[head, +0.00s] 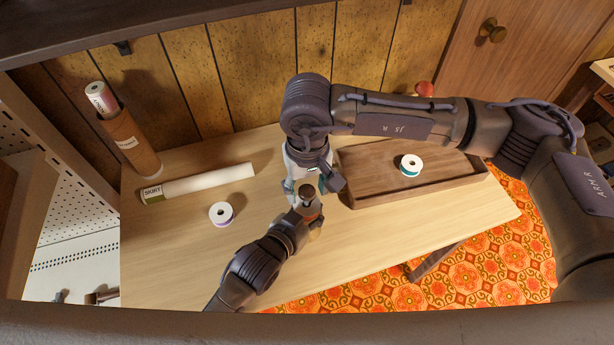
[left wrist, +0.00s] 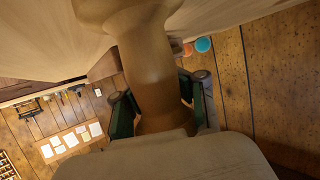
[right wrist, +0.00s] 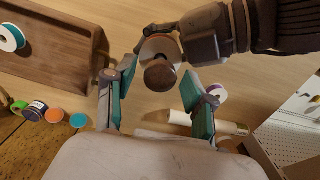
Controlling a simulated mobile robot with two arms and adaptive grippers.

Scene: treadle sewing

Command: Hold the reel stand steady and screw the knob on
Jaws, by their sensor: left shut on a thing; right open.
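The dark brown round knob (right wrist: 160,75) shows at the stand's top in the right wrist view, and as a dark shape in the head view (head: 307,192). How far it is threaded I cannot tell. My right gripper (right wrist: 168,82) is open above the stand, its fingers on either side of the knob, apart from it.
A wooden tray (head: 365,200) at right holds a teal spool (head: 411,165). A purple spool (head: 221,214), a white roll (head: 205,183) and an upright brown tube (head: 128,142) stand or lie at left. The front left tabletop is clear.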

